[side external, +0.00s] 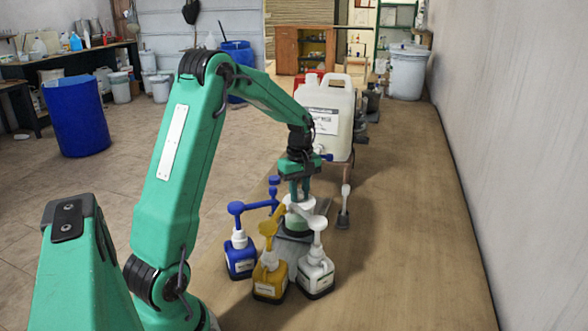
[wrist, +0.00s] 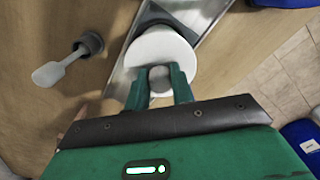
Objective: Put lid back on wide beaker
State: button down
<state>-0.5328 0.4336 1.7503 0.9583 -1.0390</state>
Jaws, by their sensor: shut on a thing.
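My gripper (wrist: 160,78) is shut on the grey knob of a round white lid (wrist: 164,45), with one green finger on each side of the knob. In the side external view, my gripper (side external: 298,192) points down and the white lid (side external: 312,205) shows just below it. A pale and green vessel (side external: 298,222), apparently the wide beaker, stands directly under the lid, partly hidden behind the pump bottles. I cannot tell whether the lid touches its rim. In the wrist view the lid hides most of what is below it.
Blue (side external: 240,255), yellow (side external: 270,275) and white (side external: 316,272) pump bottles stand close in front of a grey tray (side external: 289,249). A dark cup with a pale handle (side external: 343,215) stands to the right. A large white jug (side external: 328,115) is behind. The table's right side is clear.

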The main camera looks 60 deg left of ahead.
dwell(0.4)
jog(key=c, duration=0.6)
grip_release()
jog(key=shift+c, duration=0.2)
jog(key=shift+r, duration=0.15)
jog(key=shift+r, duration=3.35)
grip_shut()
